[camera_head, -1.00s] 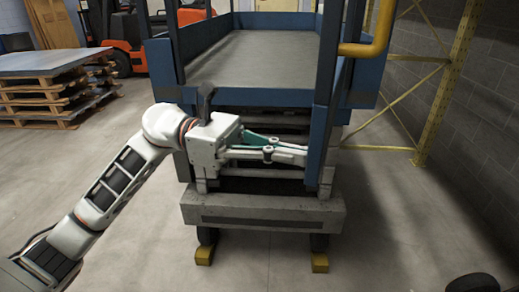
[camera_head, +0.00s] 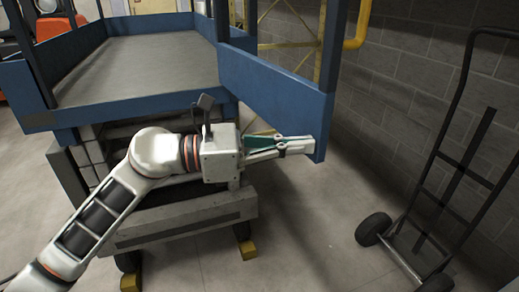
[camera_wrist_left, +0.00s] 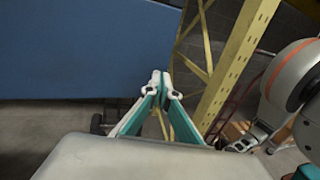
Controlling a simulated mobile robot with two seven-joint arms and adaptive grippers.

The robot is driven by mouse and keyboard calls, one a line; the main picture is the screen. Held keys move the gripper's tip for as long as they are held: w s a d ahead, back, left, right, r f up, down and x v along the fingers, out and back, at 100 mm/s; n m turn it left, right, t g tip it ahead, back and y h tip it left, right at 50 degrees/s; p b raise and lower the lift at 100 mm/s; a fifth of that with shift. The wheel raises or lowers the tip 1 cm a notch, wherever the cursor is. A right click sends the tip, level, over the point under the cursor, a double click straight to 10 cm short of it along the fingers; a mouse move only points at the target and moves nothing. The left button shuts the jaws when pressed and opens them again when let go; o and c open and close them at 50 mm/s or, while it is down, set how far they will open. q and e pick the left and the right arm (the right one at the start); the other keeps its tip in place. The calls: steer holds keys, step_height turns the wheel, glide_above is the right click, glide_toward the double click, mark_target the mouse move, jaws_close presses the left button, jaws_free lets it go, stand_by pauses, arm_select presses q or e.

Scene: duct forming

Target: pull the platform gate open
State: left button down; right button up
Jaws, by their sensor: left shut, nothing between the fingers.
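The platform gate (camera_head: 275,95) is a blue panel with dark posts. It stands swung out from the platform's right front corner, at an angle to the blue platform (camera_head: 140,60). My left gripper (camera_head: 311,146) is shut and empty at the panel's lower outer end. It overlaps the panel's bottom edge in the head view; I cannot tell whether it touches. My right gripper does not show in the head view.
A black hand truck (camera_head: 440,190) stands at the right by the grey block wall (camera_head: 405,90). A yellow frame (camera_head: 290,60) shows behind the gate. Yellow wheel chocks (camera_head: 247,249) lie under the platform. The floor between platform and hand truck is clear.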

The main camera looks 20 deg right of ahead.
mark_target(311, 159)
arm_select(q)
steer(key=d, duration=0.3)
steer(key=shift+w, duration=0.15)
stand_by(0.4)
